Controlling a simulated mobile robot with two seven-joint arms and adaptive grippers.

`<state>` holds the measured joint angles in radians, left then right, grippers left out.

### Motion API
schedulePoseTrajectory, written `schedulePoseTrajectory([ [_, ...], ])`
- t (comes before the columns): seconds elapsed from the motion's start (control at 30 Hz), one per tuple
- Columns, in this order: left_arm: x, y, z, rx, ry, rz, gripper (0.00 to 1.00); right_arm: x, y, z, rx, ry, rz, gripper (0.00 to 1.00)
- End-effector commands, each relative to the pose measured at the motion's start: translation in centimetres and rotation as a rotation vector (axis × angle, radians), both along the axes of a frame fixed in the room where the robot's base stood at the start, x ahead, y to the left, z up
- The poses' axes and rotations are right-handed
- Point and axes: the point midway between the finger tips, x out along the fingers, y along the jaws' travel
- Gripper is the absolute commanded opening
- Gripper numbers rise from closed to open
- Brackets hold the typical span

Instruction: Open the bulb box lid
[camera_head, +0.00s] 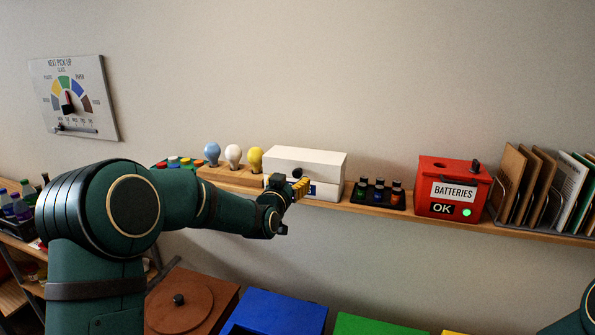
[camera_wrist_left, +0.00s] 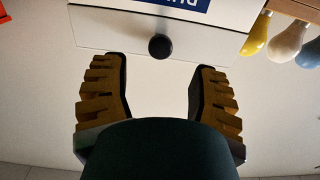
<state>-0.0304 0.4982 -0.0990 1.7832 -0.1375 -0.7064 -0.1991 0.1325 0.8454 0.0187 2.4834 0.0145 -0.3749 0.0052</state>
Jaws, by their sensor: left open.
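The white bulb box (camera_head: 325,165) stands on the wall shelf in the head view, its lid (camera_head: 305,155) down on the body. A round black knob (camera_head: 297,172) sits on the lid's front. In the left wrist view the box appears upside down, with part of a blue label (camera_wrist_left: 180,3) at the top and the knob (camera_wrist_left: 160,46) below it. My left gripper (camera_head: 300,188) is open and empty in front of the box. In the wrist view its fingertips (camera_wrist_left: 160,66) are spread to either side, just short of the knob and apart from it.
A wooden holder with blue, white and yellow bulbs (camera_head: 233,155) stands left of the box. A black tray of small bottles (camera_head: 378,193) and a red battery box (camera_head: 452,188) stand to its right. Folders (camera_head: 530,180) fill the shelf's right end. Coloured bins (camera_head: 275,312) lie below.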

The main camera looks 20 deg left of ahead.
Motion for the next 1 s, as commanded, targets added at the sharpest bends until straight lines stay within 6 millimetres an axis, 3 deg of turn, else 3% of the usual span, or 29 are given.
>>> schedulePoseTrajectory([
  [0.2, 3.8, -0.1, 0.0, 0.000, 0.000, 0.000, 0.60, 0.0, 0.0, 0.8, 0.001, 0.000, 0.000, 0.47],
  [0.4, 5.8, -0.2, 0.0, 0.000, 0.000, -0.001, 0.60, 0.0, 0.0, 1.1, 0.002, 0.000, 0.000, 0.47],
  [0.83, 6.5, -0.3, 0.0, -0.001, 0.001, -0.001, 0.60, 0.0, -0.1, 1.2, 0.002, 0.000, 0.000, 0.47],
  [0.87, 6.5, -0.2, 0.0, -0.001, 0.001, -0.001, 0.55, 0.0, -0.1, 1.2, 0.002, 0.000, 0.000, 0.47],
  [1.0, 6.5, -0.2, 0.0, -0.001, 0.001, -0.001, 0.06, 0.0, -0.1, 1.2, 0.002, 0.000, 0.000, 0.47],
])
